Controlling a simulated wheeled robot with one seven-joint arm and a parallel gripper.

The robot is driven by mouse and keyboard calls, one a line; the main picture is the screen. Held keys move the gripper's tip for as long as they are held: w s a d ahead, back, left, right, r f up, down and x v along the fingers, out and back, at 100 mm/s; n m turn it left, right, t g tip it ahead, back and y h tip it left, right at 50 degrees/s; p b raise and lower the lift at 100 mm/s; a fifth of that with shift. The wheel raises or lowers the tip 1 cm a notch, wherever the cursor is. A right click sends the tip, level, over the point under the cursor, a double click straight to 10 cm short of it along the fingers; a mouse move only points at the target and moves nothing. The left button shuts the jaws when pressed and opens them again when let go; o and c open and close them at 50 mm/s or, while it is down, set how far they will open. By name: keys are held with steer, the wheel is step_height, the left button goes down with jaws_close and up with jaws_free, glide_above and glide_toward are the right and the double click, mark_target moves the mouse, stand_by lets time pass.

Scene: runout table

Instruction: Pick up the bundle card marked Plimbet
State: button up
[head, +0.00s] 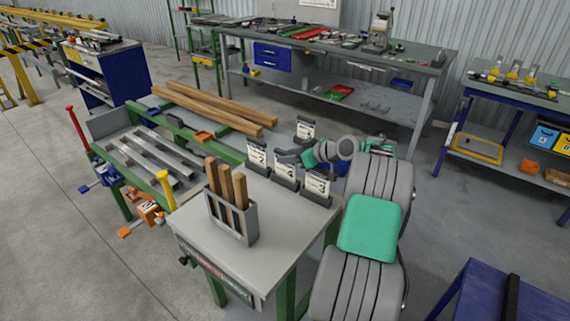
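Several white cards with dark print stand in dark holders at the far right part of the grey runout table. They are a left card (257,154), a middle card (285,169), a front right card (317,184) and a back card (305,128). The print is too small to read, so I cannot tell which is marked Plimbet. My gripper (283,156) reaches in from the right, among the cards and close to the middle one. I cannot tell whether it touches a card, or whether its fingers are open or shut.
A grey holder (233,222) with upright wooden pieces stands at the front of the runout table (262,262). Long timbers (215,108) and metal bars (148,154) lie to the left. A yellow-topped post (166,188) rises at the left edge. A cluttered workbench (415,58) stands behind.

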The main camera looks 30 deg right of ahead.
steer(key=shift+s, duration=0.1)
steer(key=shift+c, duration=0.3)
jaws_close()
stand_by(0.9)
